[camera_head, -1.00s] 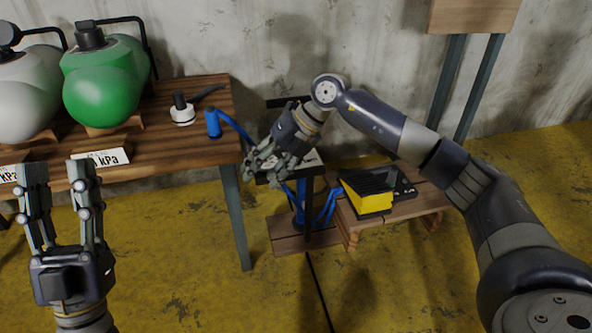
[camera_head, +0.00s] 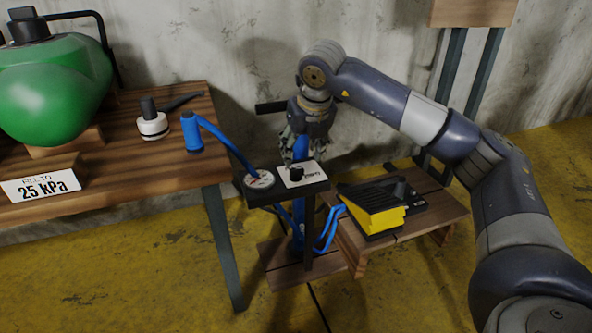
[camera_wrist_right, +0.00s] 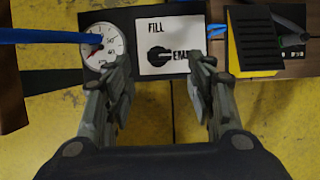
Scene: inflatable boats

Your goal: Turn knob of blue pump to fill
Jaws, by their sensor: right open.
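The blue pump (camera_head: 299,232) stands on a low wooden base, with a dark panel on top. The panel carries a round gauge (camera_head: 259,179) and a white plate with a black knob (camera_head: 296,173). In the right wrist view the knob (camera_wrist_right: 158,56) points right, toward the label EMPTY, partly hidden by a finger. FILL is printed above it. My right gripper (camera_head: 298,150) is open and empty at the panel's far side. In the wrist view its fingers (camera_wrist_right: 157,80) are spread to either side of the knob, apart from it. My left gripper is out of view.
A wooden table (camera_head: 120,185) on the left holds a green inflatable (camera_head: 50,90), a 25 kPa sign (camera_head: 42,186), a white valve piece (camera_head: 153,123) and a blue hose end (camera_head: 193,135). A yellow-black foot pump (camera_head: 375,215) sits on a low bench to the right.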

